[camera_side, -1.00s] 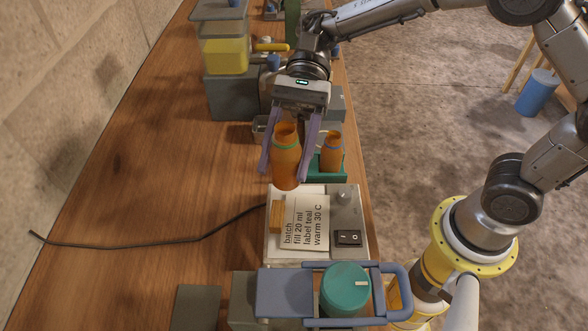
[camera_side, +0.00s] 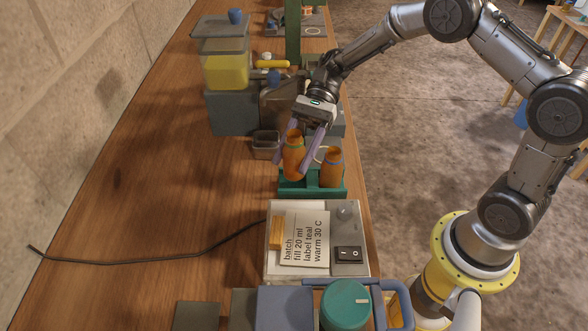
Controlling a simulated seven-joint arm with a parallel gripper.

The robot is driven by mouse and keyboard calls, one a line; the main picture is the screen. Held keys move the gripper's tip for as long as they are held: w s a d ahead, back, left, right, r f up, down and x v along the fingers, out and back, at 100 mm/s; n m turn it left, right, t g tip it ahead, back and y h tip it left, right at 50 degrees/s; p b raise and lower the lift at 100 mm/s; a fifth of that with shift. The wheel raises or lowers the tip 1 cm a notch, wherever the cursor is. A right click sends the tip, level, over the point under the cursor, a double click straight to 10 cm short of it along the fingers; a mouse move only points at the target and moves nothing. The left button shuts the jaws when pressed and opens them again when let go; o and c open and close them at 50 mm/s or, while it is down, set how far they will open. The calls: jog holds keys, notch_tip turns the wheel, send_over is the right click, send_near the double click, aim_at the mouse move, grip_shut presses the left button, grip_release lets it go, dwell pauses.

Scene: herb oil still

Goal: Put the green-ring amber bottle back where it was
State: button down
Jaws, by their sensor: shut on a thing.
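The green-ring amber bottle (camera_side: 293,165) is upright between the fingers of my gripper (camera_side: 296,152), which is shut on it. Its base is at the left part of the teal rack (camera_side: 312,192). I cannot tell whether it rests in the rack or hangs just above it. A second amber bottle (camera_side: 331,170) with a greyish ring stands in the right part of the rack, close beside it.
A small grey tray (camera_side: 266,146) lies behind left, near a grey block (camera_side: 233,113) under a yellow-filled container (camera_side: 225,70). The wooden table (camera_side: 150,190) is clear at left, except for a black cable.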

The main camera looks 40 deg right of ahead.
aim_at(294, 168)
jog(key=shift+f, duration=2.05)
jog(key=c, duration=0.5)
grip_release()
jog(key=shift+f, duration=0.1)
jog(key=shift+w+d+r, duration=0.1)
jog(key=shift+d+r, duration=0.05)
jog(key=shift+r, duration=0.05)
jog(key=v, duration=1.1)
jog(key=shift+w+d+r, duration=0.1)
jog(key=shift+d, duration=0.2)
jog(key=shift+r, duration=0.1)
